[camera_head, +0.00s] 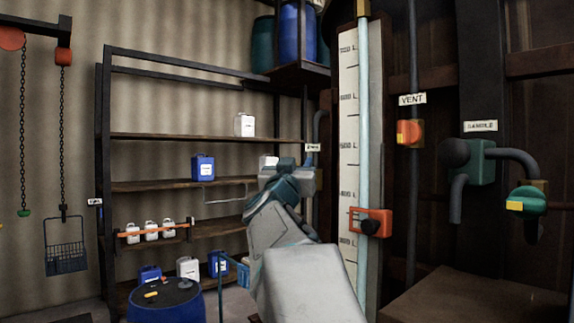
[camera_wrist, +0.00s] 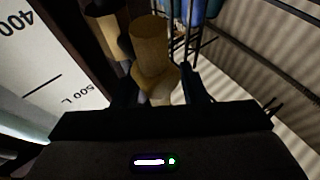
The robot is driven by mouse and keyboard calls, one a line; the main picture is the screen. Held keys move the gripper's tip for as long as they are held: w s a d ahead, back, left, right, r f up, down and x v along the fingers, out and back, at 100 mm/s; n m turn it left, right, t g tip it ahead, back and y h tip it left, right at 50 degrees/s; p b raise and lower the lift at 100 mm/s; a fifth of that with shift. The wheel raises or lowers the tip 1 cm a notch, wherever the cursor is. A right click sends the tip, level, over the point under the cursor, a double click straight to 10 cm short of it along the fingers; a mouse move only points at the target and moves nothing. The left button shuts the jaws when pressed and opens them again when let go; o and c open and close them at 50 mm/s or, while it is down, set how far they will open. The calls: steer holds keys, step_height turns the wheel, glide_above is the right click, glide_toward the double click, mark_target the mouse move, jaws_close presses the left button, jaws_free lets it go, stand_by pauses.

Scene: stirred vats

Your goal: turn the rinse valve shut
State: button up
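In the head view, a small white label (camera_head: 313,147), too small to read, hangs beside a grey pipe at the vat's left edge. The valve there is mostly hidden behind my arm, and I cannot confirm that it is the rinse valve. My gripper (camera_head: 275,163) is up at that spot, seen from behind, its fingers hidden. In the wrist view, a yellow-brown valve-like part (camera_wrist: 155,55) stands just ahead of my gripper (camera_wrist: 160,92). A dark finger shows on each side of its narrow pale end. I cannot tell whether they touch it.
The vat's level scale (camera_head: 348,150) stands close right of my arm, with an orange clamp (camera_head: 371,222). Farther right are the vent valve (camera_head: 409,132) and the sample valve (camera_head: 480,160). Shelves (camera_head: 190,138) with containers stand behind left. A blue drum (camera_head: 166,302) is at lower left.

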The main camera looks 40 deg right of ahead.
jaws_close()
steer(key=shift+f+m+b, duration=0.15)
steer(key=shift+m+b, duration=0.15)
steer(key=shift+b, duration=0.2)
steer(key=shift+s+f+m+h+b, duration=0.1)
steer(key=shift+m+h+b, duration=0.2)
steer(key=shift+b, duration=0.1)
steer(key=m+h+b, duration=0.1)
steer(key=m+g+h+b, duration=0.1)
steer(key=m+b, duration=0.1)
steer(key=shift+s+f, duration=0.15)
steer(key=shift+s, duration=0.1)
steer(key=shift+s+d+f+m+g+h+b, duration=0.1)
steer(key=shift+s+f+m+g+h+b, duration=0.8)
steer(key=shift+m+g, duration=3.3)
steer(key=shift+s+d+r+m+g+y+b, duration=0.2)
steer(key=shift+m+g+b, duration=1.45)
steer(key=shift+m+g, duration=2.6)
steer(key=shift+s+a+f+m+g+h+b, duration=0.1)
steer(key=shift+s+f+m+g+h+b, duration=0.4)
steer(key=shift+m+g+b, duration=3.4)
steer(key=m+t+p, duration=0.1)
steer(key=m+p, duration=0.1)
steer(key=m+t+p, duration=0.1)
steer(key=m+p, duration=0.1)
steer(key=p, duration=0.1)
steer(key=shift+s+r+t+y, duration=0.2)
steer(key=shift+t+y, duration=0.1)
steer(key=shift+t, duration=0.05)
